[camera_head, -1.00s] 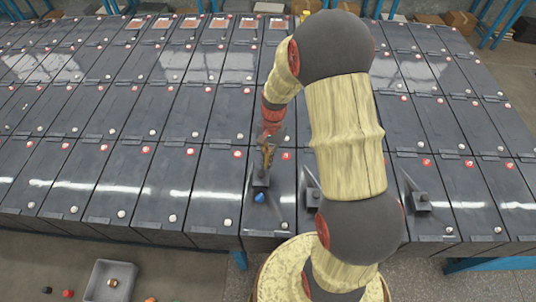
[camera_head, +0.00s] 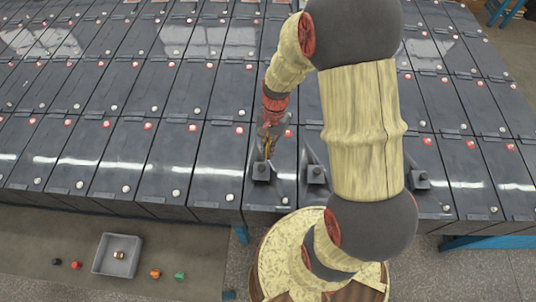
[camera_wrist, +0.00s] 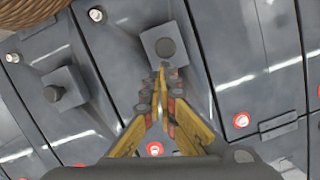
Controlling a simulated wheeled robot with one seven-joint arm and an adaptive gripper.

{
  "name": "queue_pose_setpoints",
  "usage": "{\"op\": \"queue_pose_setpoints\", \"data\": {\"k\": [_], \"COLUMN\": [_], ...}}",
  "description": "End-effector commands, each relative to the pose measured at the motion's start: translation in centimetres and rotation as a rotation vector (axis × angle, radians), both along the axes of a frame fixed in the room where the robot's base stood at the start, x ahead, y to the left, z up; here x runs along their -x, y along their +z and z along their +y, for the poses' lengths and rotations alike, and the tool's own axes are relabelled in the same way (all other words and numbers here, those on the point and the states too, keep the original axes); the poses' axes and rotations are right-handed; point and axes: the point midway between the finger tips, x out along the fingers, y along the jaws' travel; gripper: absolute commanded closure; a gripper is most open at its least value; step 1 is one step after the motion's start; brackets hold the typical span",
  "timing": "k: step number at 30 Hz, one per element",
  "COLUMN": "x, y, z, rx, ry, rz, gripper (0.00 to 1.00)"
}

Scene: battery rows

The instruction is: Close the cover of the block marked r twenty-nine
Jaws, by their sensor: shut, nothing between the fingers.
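My gripper (camera_head: 267,152) is shut and empty over a dark block in the front row. In the wrist view its yellow fingertips (camera_wrist: 163,72) meet just below a raised grey square piece (camera_wrist: 165,45) with a dark round knob; whether they touch is unclear. The same square piece shows in the head view (camera_head: 261,172). A second raised square piece (camera_head: 317,175) is on the block to its right, and a third (camera_head: 420,180) is farther right. No block marking is legible, so I cannot tell which is r twenty-nine.
Rows of dark flat-topped blocks (camera_head: 163,165) with red and white round caps fill the table. A grey tray (camera_head: 118,256) lies on the floor at lower left, with an orange piece (camera_head: 155,273) and a green piece (camera_head: 180,275) beside it. My arm covers part of the front row.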

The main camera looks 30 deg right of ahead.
Motion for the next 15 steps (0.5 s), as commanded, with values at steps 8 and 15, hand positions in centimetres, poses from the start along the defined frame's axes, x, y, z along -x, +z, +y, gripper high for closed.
{"op": "queue_pose_setpoints", "data": {"k": [8,15], "x": [-1.0,-1.5], "y": [5.7,8.8], "z": [-1.2,-1.8], "rx": [0.002,0.001], "ry": [-0.001,-0.001], "rz": [-0.007,-0.005], "gripper": [1.0,1.0]}}
